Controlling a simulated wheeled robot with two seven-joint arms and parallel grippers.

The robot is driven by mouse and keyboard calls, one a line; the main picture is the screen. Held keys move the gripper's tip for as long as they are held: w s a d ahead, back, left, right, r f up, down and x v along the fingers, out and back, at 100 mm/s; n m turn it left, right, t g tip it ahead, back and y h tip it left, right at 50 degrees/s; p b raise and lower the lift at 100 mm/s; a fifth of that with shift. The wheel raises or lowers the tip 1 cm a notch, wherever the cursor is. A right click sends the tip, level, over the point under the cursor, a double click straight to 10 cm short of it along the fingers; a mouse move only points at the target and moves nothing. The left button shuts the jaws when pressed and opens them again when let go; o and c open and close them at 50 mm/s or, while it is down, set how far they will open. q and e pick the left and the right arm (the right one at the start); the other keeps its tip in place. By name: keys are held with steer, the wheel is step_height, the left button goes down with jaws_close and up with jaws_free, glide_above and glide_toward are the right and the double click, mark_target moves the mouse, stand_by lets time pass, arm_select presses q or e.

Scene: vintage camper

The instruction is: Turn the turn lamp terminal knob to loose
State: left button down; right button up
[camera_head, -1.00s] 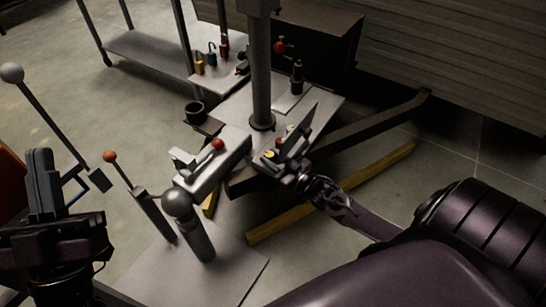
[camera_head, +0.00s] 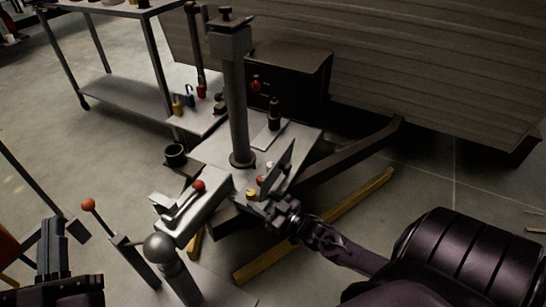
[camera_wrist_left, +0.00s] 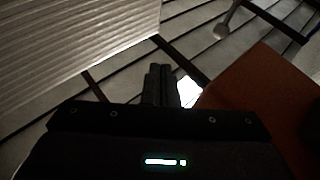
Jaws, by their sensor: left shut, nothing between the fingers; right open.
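A small panel with several coloured knobs stands on the metal platform beside an upright plate. A yellow knob (camera_head: 251,193), a red knob (camera_head: 262,180) and a pale knob (camera_head: 270,165) show there. I cannot tell which one is the turn lamp terminal knob. My right gripper (camera_head: 268,207) is at the near end of this panel, close to the yellow knob; its fingertips are small and dark, and contact is unclear. My left gripper (camera_head: 52,235) is shut and empty at the lower left, far from the knobs. Its closed fingers show in the left wrist view (camera_wrist_left: 160,80).
A post (camera_head: 236,120) rises from the platform behind the panel. A red-knobbed lever (camera_head: 198,187) and a ball-topped hitch (camera_head: 160,248) stand left of it. A black cup (camera_head: 176,155) sits farther back. A yellow beam (camera_head: 330,220) lies on the floor.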

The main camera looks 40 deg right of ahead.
arm_select(q)
step_height(320, 180, down, 10)
steer(key=g+y+p, duration=0.1)
steer(key=g+y, duration=0.1)
steer(key=g, duration=0.3)
steer(key=shift+w+d+f, duration=0.2)
steer(key=shift+d+f, duration=0.05)
steer(key=shift+d, duration=0.2)
arm_select(e)
steer(key=v, duration=0.5)
